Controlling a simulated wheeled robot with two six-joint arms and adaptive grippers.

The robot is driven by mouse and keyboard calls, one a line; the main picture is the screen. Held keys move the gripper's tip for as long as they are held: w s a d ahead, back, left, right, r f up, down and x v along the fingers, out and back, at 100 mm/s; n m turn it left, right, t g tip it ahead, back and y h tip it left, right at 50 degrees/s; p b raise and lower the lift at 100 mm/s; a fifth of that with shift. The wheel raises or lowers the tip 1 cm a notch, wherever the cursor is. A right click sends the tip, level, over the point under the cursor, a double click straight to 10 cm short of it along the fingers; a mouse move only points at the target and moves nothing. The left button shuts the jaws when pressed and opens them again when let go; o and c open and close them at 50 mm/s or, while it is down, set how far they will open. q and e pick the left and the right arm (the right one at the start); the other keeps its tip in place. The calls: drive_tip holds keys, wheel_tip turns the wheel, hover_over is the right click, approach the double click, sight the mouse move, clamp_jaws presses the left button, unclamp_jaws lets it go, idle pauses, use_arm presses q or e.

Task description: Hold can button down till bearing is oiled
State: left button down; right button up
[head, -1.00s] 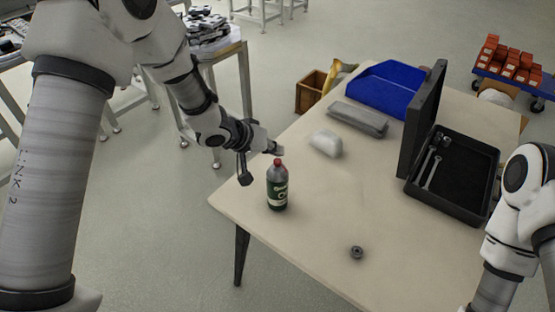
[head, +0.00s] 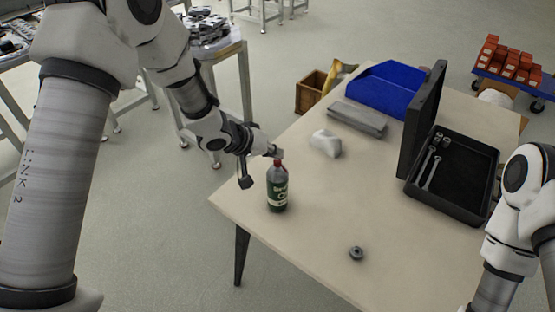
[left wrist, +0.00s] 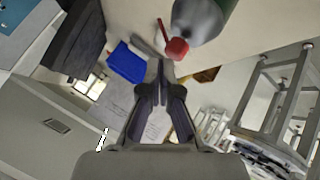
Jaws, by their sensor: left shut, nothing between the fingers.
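The oil can (head: 277,190) is a dark green bottle with a pale label and a red top, standing upright near the table's left edge. Its red button (left wrist: 176,49) shows in the left wrist view, just beyond my shut fingertips (left wrist: 160,72). In the head view my left gripper (head: 274,153) is shut and empty at the top of the can. I cannot tell whether it touches the button. The bearing (head: 356,253), a small dark ring, lies flat on the table, apart from the can. My right gripper is out of view.
The table (head: 310,235) is clear between can and bearing. Behind are a white cloth-like lump (head: 326,143), a grey block (head: 357,119) and a blue bin (head: 385,90). An open black case (head: 465,195) with wrenches stands at right, near my right arm.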

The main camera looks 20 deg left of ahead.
sight(275, 161)
use_arm(q)
drive_tip(key=shift+f, duration=0.55)
idle(0.6)
drive_tip(key=shift+r, duration=0.1)
idle(0.8)
drive_tip(key=shift+r+p, duration=0.85)
drive_tip(key=shift+p, duration=0.3)
wheel_tip(275, 161, up, 5)
drive_tip(key=p, duration=0.6)
drive_tip(key=shift+r, duration=0.1)
